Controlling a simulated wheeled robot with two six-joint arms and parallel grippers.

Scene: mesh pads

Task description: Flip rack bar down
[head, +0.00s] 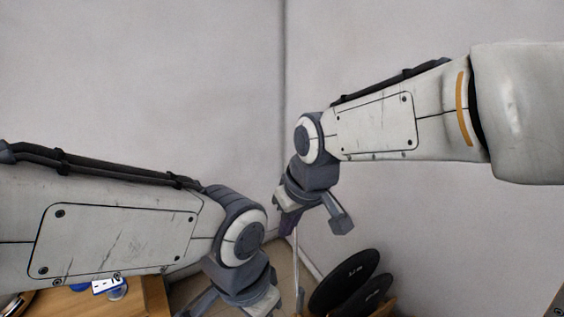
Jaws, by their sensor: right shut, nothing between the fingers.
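A thin pale upright bar (296,265) shows below my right gripper, beside black discs; I cannot tell for sure that it is the rack bar. My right gripper (288,223) points down just above the bar's upper end. It is shut and holds nothing. Whether it touches the bar cannot be told. My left gripper (262,302) is at the bottom edge, and its fingertips are cut off by the frame. The lower part of the bar is also out of frame.
Two round black discs (342,281) with pale markings lean at a wooden stand (384,305) at bottom centre right. A wooden desk (75,303) with small blue and white items is at bottom left, partly behind my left arm. Grey walls meet in a corner behind.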

